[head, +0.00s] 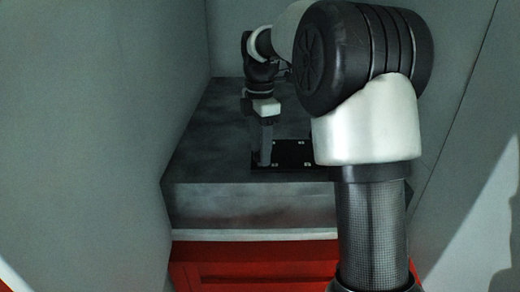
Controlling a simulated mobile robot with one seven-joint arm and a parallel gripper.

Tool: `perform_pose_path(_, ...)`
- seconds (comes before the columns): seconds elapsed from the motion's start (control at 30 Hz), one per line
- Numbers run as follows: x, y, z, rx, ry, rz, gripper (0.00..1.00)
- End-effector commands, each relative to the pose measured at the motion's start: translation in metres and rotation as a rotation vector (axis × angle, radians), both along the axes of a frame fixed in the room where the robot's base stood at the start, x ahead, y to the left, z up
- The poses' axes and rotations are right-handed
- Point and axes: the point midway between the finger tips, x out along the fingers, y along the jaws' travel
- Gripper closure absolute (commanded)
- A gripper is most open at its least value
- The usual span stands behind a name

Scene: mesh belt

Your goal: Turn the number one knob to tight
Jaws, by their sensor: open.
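A black plate (290,168) with several small pale spots, perhaps screws, lies flat on the grey counter top. My gripper (265,161) points down at the plate's left end. Its fingers overlap the plate in this view, and I cannot tell whether they touch anything. The jaws are open, with nothing clearly seen between them. I cannot make out the number one knob or any marking for tight. The right part of the plate is hidden behind my arm.
The grey counter (215,135) stands on a red cabinet (255,268) with a pale strip under the top. Grey walls close in on the left (110,110) and right. The counter left of the plate is clear. My large arm blocks much of the right side.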

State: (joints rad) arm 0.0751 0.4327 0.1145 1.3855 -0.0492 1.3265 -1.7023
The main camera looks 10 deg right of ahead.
Motion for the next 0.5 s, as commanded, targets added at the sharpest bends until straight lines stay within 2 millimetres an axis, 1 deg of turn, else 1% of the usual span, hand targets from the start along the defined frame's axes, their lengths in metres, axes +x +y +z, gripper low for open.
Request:
perform_pose_path(0.27,0.0001,0.0000,-0.0021,0.000,-0.001,0.000,0.52)
perform_pose_path(0.3,0.0001,0.0000,-0.0021,0.000,-0.001,0.000,0.56)
perform_pose_path(0.37,0.0001,0.0000,-0.0020,0.000,-0.001,0.000,0.66)
perform_pose_path(0.5,0.0001,0.0000,-0.0019,0.000,0.000,0.000,0.89)
